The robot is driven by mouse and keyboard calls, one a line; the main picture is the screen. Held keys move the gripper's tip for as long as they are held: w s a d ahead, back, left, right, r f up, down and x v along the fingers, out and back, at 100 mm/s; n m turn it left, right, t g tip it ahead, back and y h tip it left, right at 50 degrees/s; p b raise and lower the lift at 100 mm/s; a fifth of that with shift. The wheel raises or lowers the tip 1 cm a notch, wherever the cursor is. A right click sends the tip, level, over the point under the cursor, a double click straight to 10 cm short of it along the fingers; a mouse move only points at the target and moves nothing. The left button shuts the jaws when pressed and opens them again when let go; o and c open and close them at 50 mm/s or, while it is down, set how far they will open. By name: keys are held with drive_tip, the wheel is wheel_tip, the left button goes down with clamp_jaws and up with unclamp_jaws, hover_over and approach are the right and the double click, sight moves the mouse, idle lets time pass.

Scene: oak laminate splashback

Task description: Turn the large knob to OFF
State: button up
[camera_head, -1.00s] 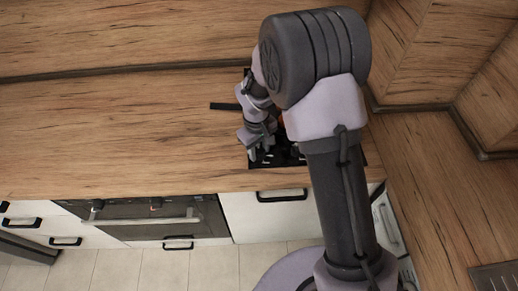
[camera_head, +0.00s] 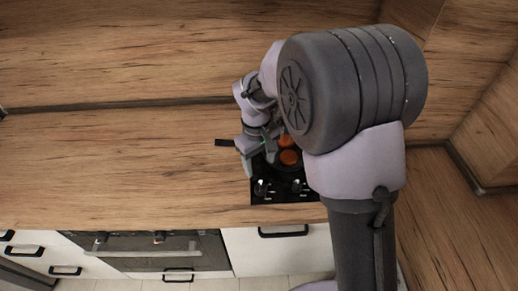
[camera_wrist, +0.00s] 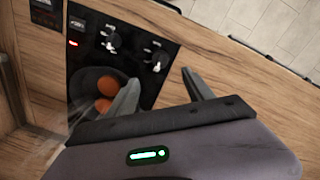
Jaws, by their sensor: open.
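A black hob panel (camera_head: 285,196) is set in the wooden worktop, partly hidden by my arm. Two knobs with pale grips stand along its front edge, a left knob (camera_head: 261,188) and a right knob (camera_head: 295,186). The wrist view shows both, one knob (camera_wrist: 110,38) near a small red light and another knob (camera_wrist: 156,58) closer to my fingers. I cannot tell which is the large one, nor read their settings. My gripper (camera_head: 256,155) is over the hob's left side, behind the knobs. Its fingers (camera_wrist: 160,95) are apart, empty and not around either knob.
A dark pan (camera_wrist: 88,85) holding orange round things (camera_wrist: 107,87) is on the hob, close to my fingers. A small black strip (camera_head: 225,142) lies left of the hob. The worktop on the left (camera_head: 120,160) is clear. A wooden splashback (camera_head: 120,50) rises behind.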

drive_tip(key=shift+s+a+r+p, duration=0.1)
drive_tip(key=shift+r+p, duration=0.2)
drive_tip(key=shift+r, duration=1.65)
